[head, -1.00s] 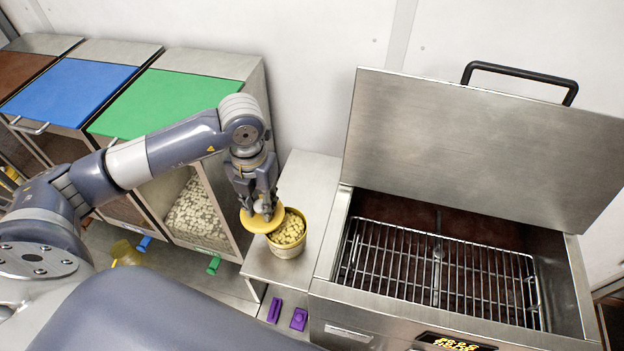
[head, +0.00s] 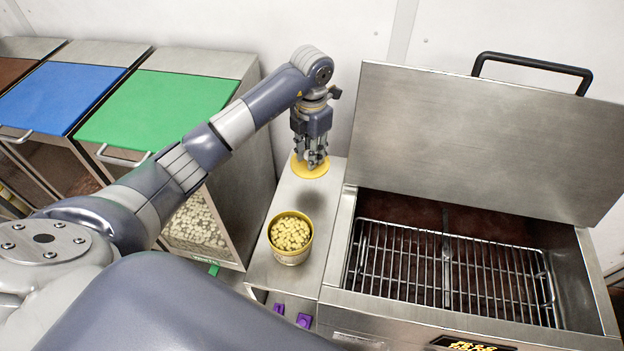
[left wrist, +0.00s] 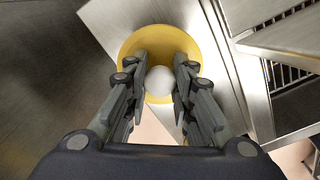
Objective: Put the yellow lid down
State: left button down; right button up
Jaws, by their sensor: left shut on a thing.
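The yellow lid (head: 299,169) is a round disc with a pale knob on top. My left gripper (head: 314,160) is shut on the lid, with its fingers on either side of the knob. The lid is over the back part of the steel side counter, behind the tub. A dark shadow lies on the counter in front of it, so it looks raised. In the left wrist view the lid (left wrist: 141,45) and its round pale knob (left wrist: 160,82) show between the fingers. My right gripper is not in view.
An open yellow-rimmed tub (head: 290,234) of pale pellets stands on the counter (head: 262,262). To the right is an open steel tank with a wire rack (head: 450,265) and raised cover (head: 480,140). Bins with green (head: 155,108) and blue (head: 62,92) lids stand left.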

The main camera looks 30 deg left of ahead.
pick_arm(q)
notch_tip(320, 180, down, 5)
jog(key=b, duration=0.2)
jog(key=shift+f+b, duration=0.15)
jog(key=shift+b, duration=0.2)
jog(key=shift+f+b, duration=1.15)
jog(key=shift+f, duration=0.5)
jog(key=shift+f, duration=0.1)
jog(key=c, duration=1.4)
grip_release()
jog(key=shift+o, duration=0.2)
notch_tip(320, 180, up, 12)
jog(key=p, duration=0.8)
jog(key=shift+r, duration=0.2)
jog(key=shift+f, duration=0.1)
